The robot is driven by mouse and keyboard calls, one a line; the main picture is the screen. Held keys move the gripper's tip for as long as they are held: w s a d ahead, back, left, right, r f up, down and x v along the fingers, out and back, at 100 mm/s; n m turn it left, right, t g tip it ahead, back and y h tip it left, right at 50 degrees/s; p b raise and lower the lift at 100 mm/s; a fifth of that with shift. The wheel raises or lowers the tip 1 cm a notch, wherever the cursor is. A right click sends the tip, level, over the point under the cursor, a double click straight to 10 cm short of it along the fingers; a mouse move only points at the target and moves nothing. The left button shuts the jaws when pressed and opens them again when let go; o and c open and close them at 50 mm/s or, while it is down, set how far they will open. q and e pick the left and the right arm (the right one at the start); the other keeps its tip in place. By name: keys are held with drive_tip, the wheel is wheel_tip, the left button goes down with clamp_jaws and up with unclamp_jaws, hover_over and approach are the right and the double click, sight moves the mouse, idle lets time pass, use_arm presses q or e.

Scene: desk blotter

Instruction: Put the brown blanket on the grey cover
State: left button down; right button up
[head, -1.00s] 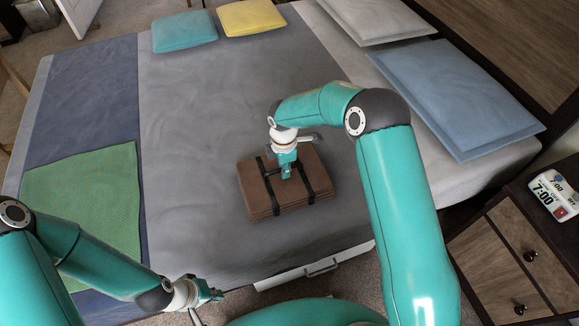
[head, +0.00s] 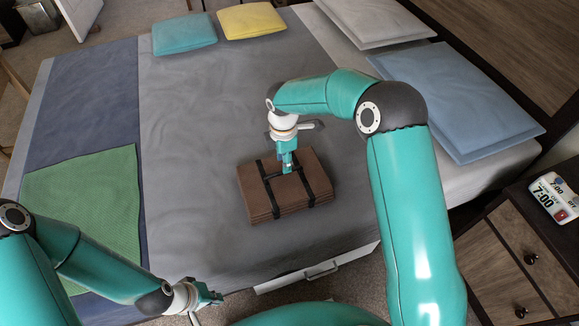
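The brown blanket (head: 262,202) is a folded stack with dark straps around it. It lies on the grey cover (head: 200,190), which spreads over the middle of the bed. My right gripper (head: 286,166) points down over the upper part of the blanket, close to its straps. Its fingers are small here, and I cannot tell whether they are open or shut or touch the blanket. My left gripper (head: 215,298) is at the bed's near edge, away from the blanket, with nothing visible in it.
A green blanket (head: 95,205) lies on the blue cover (head: 85,110) at left. Teal (head: 184,34) and yellow (head: 251,20) cushions lie at the far edge. Grey (head: 375,18) and blue (head: 455,100) pillows lie at right.

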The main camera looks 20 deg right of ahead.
wheel_tip(320, 180, up, 6)
idle(0.5)
